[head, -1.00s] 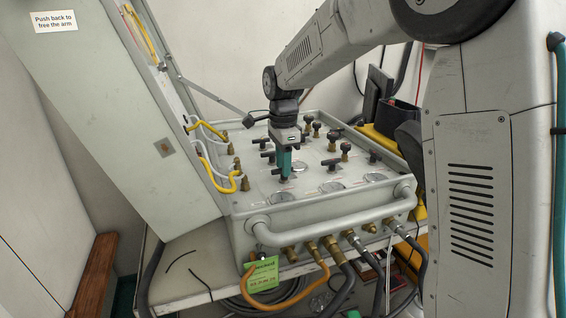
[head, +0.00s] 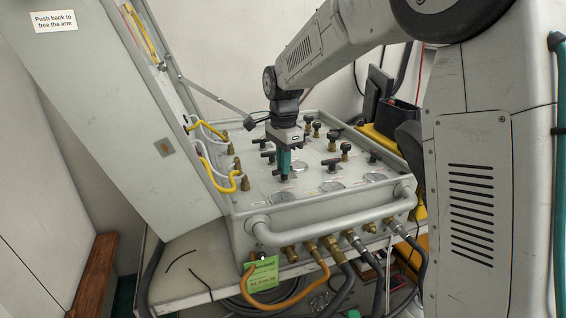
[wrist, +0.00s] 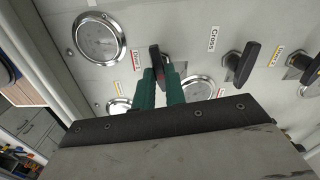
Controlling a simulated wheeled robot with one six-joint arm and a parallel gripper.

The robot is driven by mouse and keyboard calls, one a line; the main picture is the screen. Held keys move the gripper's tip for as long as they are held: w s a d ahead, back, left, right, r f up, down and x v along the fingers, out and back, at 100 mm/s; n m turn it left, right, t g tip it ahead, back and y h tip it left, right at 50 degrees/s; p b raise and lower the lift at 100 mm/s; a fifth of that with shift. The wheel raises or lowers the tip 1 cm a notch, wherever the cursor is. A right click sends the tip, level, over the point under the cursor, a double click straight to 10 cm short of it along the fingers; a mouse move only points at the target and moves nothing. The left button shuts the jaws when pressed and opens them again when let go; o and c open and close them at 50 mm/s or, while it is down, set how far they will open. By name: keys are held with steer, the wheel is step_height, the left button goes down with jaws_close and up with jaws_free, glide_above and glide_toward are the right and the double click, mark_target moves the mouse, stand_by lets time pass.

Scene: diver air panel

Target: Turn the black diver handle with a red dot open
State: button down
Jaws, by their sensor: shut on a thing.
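In the wrist view a black handle (wrist: 155,54) stands on the grey panel (wrist: 185,30), beside a red-edged diver label (wrist: 137,62). A small bit of red shows at its side; I cannot make out a clear dot. My gripper (wrist: 161,80), with teal fingers, is shut on this handle, one finger on each side. In the head view my gripper (head: 285,174) points straight down at the front left of the panel, and its fingers mostly hide the handle.
Another black handle (wrist: 240,63) stands near the Cross label (wrist: 213,39). Round gauges (wrist: 100,38) lie close by. In the head view, several knobs (head: 332,140) stand to the right, a tube rail (head: 330,220) runs along the front, and an open lid (head: 120,110) rises at left.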

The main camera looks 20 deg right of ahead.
steer(key=n, duration=0.4)
steer(key=shift+n, duration=0.3)
steer(key=n, duration=0.3)
steer(key=shift+n, duration=0.3)
steer(key=n, duration=0.7)
steer(key=shift+d, duration=0.15)
steer(key=c, duration=1.5)
jaws_free()
steer(key=shift+s, duration=0.1)
steer(key=shift+o, duration=0.2)
steer(key=shift+r, duration=0.1)
step_height(320, 180, up, 8)
steer(key=shift+f, duration=0.15)
